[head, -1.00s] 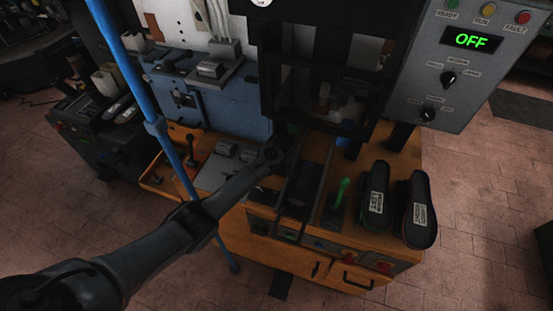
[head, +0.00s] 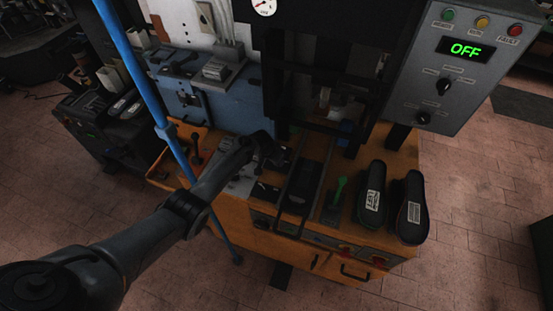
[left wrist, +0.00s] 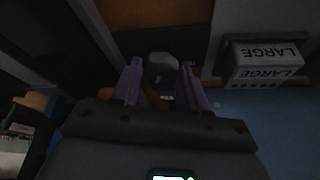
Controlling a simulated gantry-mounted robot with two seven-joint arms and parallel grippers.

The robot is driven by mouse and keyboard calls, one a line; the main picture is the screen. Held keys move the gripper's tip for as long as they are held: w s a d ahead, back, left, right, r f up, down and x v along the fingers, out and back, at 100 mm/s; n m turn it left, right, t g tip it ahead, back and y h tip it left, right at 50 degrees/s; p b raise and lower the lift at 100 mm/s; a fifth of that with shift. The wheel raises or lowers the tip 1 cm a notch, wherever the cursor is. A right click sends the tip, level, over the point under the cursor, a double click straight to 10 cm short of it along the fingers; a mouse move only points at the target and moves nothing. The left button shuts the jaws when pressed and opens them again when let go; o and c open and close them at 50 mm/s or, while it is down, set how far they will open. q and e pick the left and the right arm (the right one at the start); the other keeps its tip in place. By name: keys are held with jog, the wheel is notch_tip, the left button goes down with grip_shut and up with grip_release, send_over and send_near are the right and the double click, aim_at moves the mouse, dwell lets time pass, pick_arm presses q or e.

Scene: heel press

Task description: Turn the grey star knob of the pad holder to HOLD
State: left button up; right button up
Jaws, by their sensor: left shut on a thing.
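In the left wrist view a rounded grey knob (left wrist: 162,66) sits between the two purple fingertips of my left gripper (left wrist: 161,82), which is shut on it. The knob's star lobes and any HOLD marking cannot be made out. In the head view my left arm reaches in from the lower left, and my left gripper (head: 266,148) is at the left side of the press, above the orange bench. The knob is hidden there behind my wrist. The pad holder cannot be clearly told from the dark press parts. My right gripper is not in view.
The orange bench (head: 290,252) carries a green-handled lever (head: 338,190) and two dark shoe-shaped pieces (head: 373,190) at right. A grey control box (head: 460,75) shows OFF.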

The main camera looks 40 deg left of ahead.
pick_arm(q)
jog(key=m+h+b, duration=0.1)
jog(key=m, duration=0.1)
jog(key=shift+a+f+m, duration=0.1)
jog(key=shift+a+m, duration=0.05)
jog(key=shift+m, duration=0.15)
jog(key=shift+m+g+h+b, duration=0.3)
jog(key=shift+m+h+b, duration=0.2)
jog(key=shift+m+b, duration=0.65)
jog(key=shift+m, duration=0.25)
jog(key=o, duration=1.1)
jog(key=shift+c, duration=0.2)
jog(key=shift+a+r+p, duration=0.1)
jog(key=shift+r+p, duration=0.4)
jog(key=shift+p, duration=0.15)
jog(key=p+v, duration=1)
jog(key=p, duration=0.3)
